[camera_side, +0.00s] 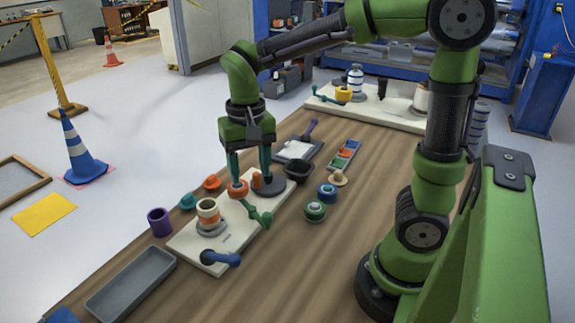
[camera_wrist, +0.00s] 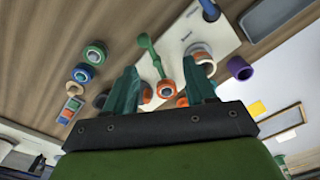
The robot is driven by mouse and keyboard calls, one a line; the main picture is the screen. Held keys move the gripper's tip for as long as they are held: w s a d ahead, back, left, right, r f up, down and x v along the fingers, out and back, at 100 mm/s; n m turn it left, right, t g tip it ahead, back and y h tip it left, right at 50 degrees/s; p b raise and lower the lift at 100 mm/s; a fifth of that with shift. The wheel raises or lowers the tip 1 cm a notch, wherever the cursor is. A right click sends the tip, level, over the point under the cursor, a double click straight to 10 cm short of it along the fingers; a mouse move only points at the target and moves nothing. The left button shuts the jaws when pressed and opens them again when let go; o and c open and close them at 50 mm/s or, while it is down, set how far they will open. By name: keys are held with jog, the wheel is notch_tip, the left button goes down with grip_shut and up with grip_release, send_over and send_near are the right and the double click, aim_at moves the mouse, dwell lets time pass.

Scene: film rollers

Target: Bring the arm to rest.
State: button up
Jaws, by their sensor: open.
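In the side view my gripper (camera_side: 249,176) is open, pointing down over a pale board (camera_side: 240,235). Its left fingertip appears near an orange piece (camera_side: 238,188) and its right one near a dark round base (camera_side: 271,187); I cannot tell if either touches. In the wrist view the gripper (camera_wrist: 163,72) has its fingers well apart, with an orange-rimmed ring (camera_wrist: 166,90) visible between them. A green lever (camera_wrist: 150,52) runs to this ring. Nothing is clearly held. The arm reaches forward and down over the table.
An orange-and-tan roller (camera_side: 208,212), a blue lever (camera_side: 222,258) and a purple cup (camera_side: 159,222) are nearby. A black bowl (camera_side: 298,170), blue ring (camera_side: 326,191) and green ring (camera_side: 315,211) lie right. A grey tray (camera_side: 130,284) is in front. Bare wood (camera_side: 345,222) lies right.

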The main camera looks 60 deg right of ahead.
jog(key=s+r+n+t+y, duration=0.2)
jog(key=s+r+n+t, duration=0.1)
jog(key=s+t, duration=0.4)
jog(key=shift+s+a+r, duration=0.15)
jog(key=shift+s+r, duration=0.6)
jog(key=shift+s, duration=0.05)
dwell(0.5)
